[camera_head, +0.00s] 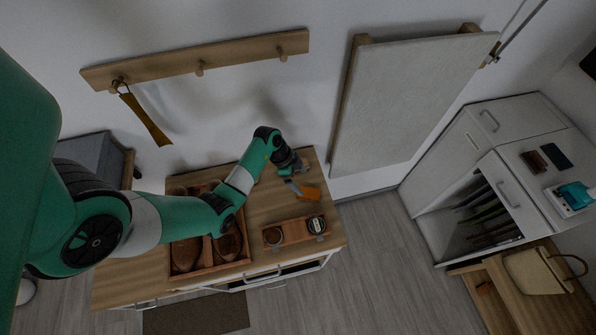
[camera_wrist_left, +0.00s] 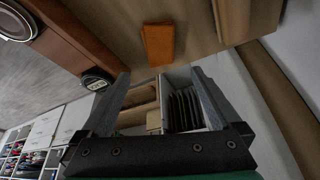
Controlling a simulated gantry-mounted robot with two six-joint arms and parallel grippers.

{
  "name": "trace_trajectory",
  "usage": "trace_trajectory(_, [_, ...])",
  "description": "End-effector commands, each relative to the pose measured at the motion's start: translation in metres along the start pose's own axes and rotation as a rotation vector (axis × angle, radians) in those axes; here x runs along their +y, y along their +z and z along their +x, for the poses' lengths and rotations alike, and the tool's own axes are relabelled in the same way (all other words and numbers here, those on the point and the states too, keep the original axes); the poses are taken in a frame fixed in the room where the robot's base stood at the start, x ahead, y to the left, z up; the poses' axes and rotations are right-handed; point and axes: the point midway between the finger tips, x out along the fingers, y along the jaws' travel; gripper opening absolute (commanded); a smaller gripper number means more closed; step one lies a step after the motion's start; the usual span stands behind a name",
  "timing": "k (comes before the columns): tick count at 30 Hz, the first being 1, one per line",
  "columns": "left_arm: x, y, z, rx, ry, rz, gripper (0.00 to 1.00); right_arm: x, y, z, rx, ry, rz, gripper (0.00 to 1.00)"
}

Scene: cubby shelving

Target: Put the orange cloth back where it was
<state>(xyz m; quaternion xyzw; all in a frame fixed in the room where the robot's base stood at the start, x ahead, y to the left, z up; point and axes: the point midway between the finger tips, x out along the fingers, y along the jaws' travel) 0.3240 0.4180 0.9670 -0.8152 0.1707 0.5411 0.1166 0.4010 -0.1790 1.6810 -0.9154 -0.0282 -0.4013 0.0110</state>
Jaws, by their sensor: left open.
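The orange cloth (camera_head: 308,194) lies folded flat on the wooden top of the cabinet (camera_head: 270,205), near its right end. It also shows in the left wrist view (camera_wrist_left: 158,44), just beyond the fingertips. My left gripper (camera_head: 296,184) is at the left side of the cloth, above the cabinet top. In the wrist view its two fingers (camera_wrist_left: 160,76) stand wide apart with nothing between them. I cannot tell how far above the top the fingers are. My right gripper is in neither view.
A wooden tray with brown shoes (camera_head: 229,245) stands left on the cabinet. A small tray (camera_head: 296,230) with a watch and a round item lies in front of the cloth. A peg rail (camera_head: 200,62) with a hanging strap and a pale board (camera_head: 410,95) are on the wall.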

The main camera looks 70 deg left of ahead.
Motion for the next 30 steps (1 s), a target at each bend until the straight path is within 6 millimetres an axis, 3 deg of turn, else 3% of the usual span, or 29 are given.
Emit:
trace_trajectory(1, [0.0,-0.001,-0.011,0.001,-0.001,0.0,0.98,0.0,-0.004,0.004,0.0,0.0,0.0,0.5])
trace_trajectory(4, [0.0,0.0,-0.02,0.0,-0.001,0.0,0.98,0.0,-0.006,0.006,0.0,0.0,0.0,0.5])
trace_trajectory(17, [0.0,0.0,-0.022,0.001,0.0,0.001,0.98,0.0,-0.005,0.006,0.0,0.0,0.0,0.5])
trace_trajectory(20, [-0.006,-0.017,-0.026,0.047,-0.026,0.042,0.98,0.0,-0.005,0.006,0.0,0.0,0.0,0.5])
trace_trajectory(23, [-0.024,-0.071,-0.042,0.198,-0.118,0.17,0.98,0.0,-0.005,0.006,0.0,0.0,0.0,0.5])
trace_trajectory(26, [-0.039,-0.161,-0.084,0.451,-0.275,0.365,0.98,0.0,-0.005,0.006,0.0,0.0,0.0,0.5])
trace_trajectory(27, [-0.04,-0.201,-0.11,0.57,-0.351,0.446,0.98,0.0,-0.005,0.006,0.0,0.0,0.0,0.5])
trace_trajectory(29, [-0.036,-0.257,-0.155,0.752,-0.472,0.552,0.98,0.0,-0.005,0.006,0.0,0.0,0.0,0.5])
trace_trajectory(30, [-0.03,-0.29,-0.19,0.874,-0.552,0.611,0.98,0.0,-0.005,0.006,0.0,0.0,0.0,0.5])
